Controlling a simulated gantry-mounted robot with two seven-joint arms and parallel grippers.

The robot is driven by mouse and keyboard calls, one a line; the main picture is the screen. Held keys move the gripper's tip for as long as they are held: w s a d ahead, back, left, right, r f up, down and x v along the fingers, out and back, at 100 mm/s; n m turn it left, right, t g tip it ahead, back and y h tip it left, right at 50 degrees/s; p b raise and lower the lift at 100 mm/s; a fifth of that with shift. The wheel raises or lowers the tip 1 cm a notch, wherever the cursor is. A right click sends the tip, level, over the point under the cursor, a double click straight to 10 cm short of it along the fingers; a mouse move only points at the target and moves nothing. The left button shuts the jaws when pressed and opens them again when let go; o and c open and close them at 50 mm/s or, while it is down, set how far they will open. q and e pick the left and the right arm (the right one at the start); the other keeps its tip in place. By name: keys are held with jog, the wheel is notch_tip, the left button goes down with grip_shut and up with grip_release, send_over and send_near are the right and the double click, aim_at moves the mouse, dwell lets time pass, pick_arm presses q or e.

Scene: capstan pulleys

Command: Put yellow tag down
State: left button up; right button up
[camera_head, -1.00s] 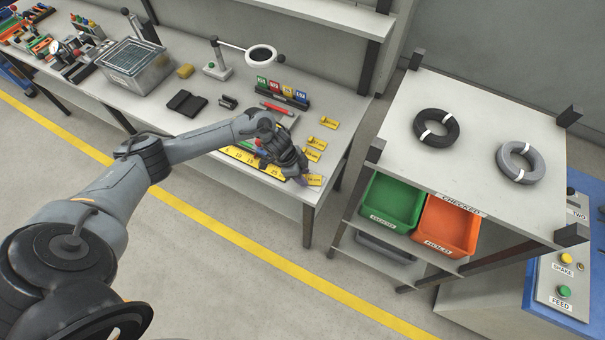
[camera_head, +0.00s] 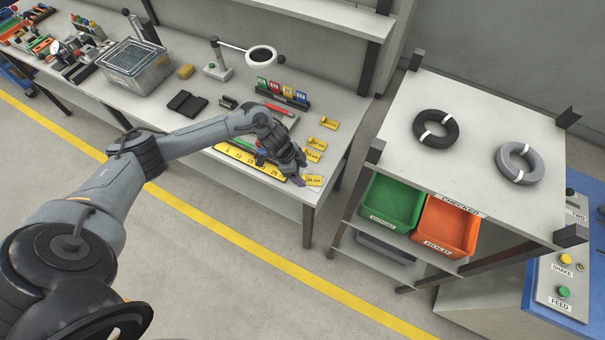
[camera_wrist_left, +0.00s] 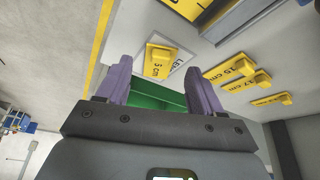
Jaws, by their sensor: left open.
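A yellow tag (camera_head: 314,181) lies on a pale marked patch (camera_wrist_left: 179,60) at the near right corner of the workbench. In the left wrist view the tag (camera_wrist_left: 158,61) has a raised grip block and lettering ending in "5 cm". My left gripper (camera_head: 299,181) is just left of the tag in the head view. Its two purple fingers (camera_wrist_left: 160,76) are spread apart, with the tag showing in the gap between their tips. They appear clear of it. My right gripper is in neither view.
More yellow tags (camera_head: 312,155) lie in a row behind. A yellow ruler strip (camera_head: 250,161) runs along the bench front. A shelf unit (camera_head: 480,130) with two cable coils, a green bin (camera_head: 391,201) and an orange bin (camera_head: 446,226) stands right, across a gap.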

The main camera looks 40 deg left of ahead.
pick_arm(q)
jog(key=v, duration=0.9)
jog(key=s+d+t, duration=0.3)
jog(key=d+t, duration=0.2)
jog(key=d, duration=1.6)
jog(key=s+a+r+n+g+y, duration=0.1)
jog(key=s+n, duration=0.3)
jog(key=s, duration=0.4)
jog(key=s+a+n+g+y, duration=0.2)
jog(key=s+a+n+g, duration=0.1)
jog(key=s, duration=0.6)
jog(key=shift+a+r+n+p, duration=0.35)
jog(key=shift+a+n, duration=0.25)
jog(key=shift+a, duration=0.2)
jog(key=shift+r, duration=0.15)
notch_tip(320, 180, up, 18)
jog(key=p, duration=1.7)
jog(key=shift+p, duration=0.4)
